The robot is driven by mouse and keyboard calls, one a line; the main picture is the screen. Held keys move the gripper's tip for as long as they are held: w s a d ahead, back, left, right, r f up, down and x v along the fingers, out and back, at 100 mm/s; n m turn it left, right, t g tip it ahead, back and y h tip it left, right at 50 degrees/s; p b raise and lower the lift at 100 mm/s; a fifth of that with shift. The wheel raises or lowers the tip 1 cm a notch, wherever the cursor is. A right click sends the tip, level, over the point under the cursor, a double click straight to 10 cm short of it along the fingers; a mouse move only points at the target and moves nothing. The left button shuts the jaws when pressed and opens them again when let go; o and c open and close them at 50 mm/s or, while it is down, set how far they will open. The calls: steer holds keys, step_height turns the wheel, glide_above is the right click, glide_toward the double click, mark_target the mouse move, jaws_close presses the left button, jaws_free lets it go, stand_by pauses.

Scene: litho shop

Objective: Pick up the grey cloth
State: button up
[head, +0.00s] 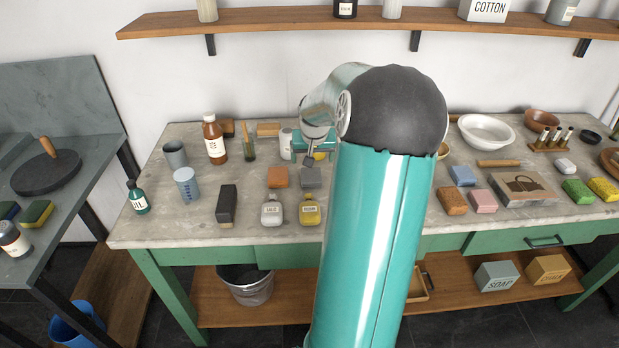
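A small grey folded square (311,179), which looks like the grey cloth, lies on the worktable behind the yellow-labelled bottle. An orange-brown block (278,177) is just to its left. My gripper (313,160) points down just above and behind the grey square in the picture. It is small and dark here, and I cannot tell whether its fingers are open or shut, or whether it touches the square. My teal arm hides the table to the right of the square.
The stone-topped worktable (175,230) is crowded. Two labelled bottles (272,211) (310,211) stand in front of the square. A dark upright block (227,205) and a brown bottle (214,140) stand to the left. A wooden shelf (270,20) runs above.

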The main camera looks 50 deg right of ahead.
glide_above(312, 175)
steer(key=s+a, duration=0.1)
steer(key=a, duration=0.1)
steer(key=f, duration=0.4)
steer(key=shift+d+f, duration=0.2)
steer(key=shift+f, duration=0.15)
steer(key=x, duration=0.5)
steer(key=shift+s+f, duration=0.15)
steer(key=shift+f, duration=0.05)
steer(key=c, duration=1)
